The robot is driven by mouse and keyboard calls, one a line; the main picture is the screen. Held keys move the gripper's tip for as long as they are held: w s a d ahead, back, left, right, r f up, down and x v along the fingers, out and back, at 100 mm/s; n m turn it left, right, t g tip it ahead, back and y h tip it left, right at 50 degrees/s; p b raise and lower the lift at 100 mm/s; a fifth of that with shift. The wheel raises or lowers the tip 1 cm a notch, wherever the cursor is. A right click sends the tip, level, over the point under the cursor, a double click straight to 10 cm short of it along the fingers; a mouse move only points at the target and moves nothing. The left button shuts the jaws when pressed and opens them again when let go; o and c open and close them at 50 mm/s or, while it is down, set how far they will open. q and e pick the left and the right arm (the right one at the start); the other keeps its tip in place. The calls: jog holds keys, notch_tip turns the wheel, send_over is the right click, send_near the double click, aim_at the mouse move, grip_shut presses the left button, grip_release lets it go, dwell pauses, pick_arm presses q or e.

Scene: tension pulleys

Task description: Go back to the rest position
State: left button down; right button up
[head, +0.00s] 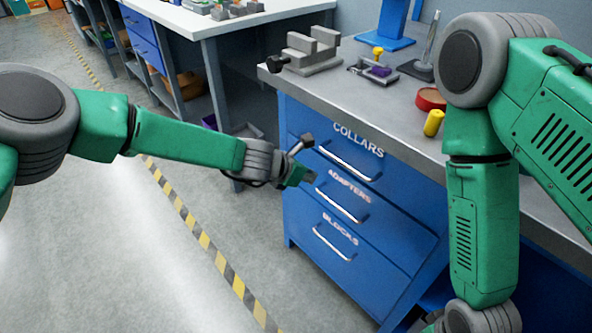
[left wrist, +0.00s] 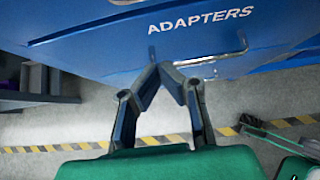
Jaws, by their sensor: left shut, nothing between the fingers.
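My left gripper (head: 305,174) is in front of the blue drawer cabinet (head: 295,215), near the drawers labelled collars and adapters. In the left wrist view my left gripper (left wrist: 166,68) has its fingertips together with nothing between them, in front of the adapters drawer (left wrist: 120,40) and close to its handle (left wrist: 215,58). Whether it touches the drawer is not clear. My right arm hangs down at the right of the head view, and its gripper is below the picture. The collars, adapters and blocks drawers look shut in the head view.
The grey bench top (head: 330,90) carries a grey vise (head: 308,52), a small tray with purple and yellow parts (head: 376,68), a red round dish (head: 431,98) and a yellow cylinder (head: 433,123). Another workbench (head: 225,22) stands behind. The floor at left is clear, with a striped line (head: 205,243).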

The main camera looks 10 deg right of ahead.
pick_arm(q)
jog(key=d+r+v, duration=0.1)
jog(key=v, duration=0.4)
jog(key=s+a+f+m+g+y, duration=0.1)
jog(key=s+a+f+m+y, duration=0.1)
jog(key=s+a+f+m, duration=0.65)
jog(key=s+a+f+m+g+y, duration=0.25)
jog(key=s+a+f+m, duration=0.25)
jog(key=s+a+f, duration=0.55)
jog(key=s+a+r+m+y, duration=0.1)
jog(key=s+a+r+m, duration=0.1)
jog(key=s+a+m, duration=0.4)
jog(key=s+a+r+m+g+y, duration=0.1)
jog(key=s+a+r+m+y, duration=0.1)
jog(key=s+a+m, duration=0.4)
jog(key=s+a, duration=0.5)
jog(key=s, duration=0.2)
jog(key=shift+a+p, duration=0.3)
jog(key=shift+a, duration=0.1)
jog(key=shift+r+y, duration=0.1)
jog(key=shift+y, duration=0.15)
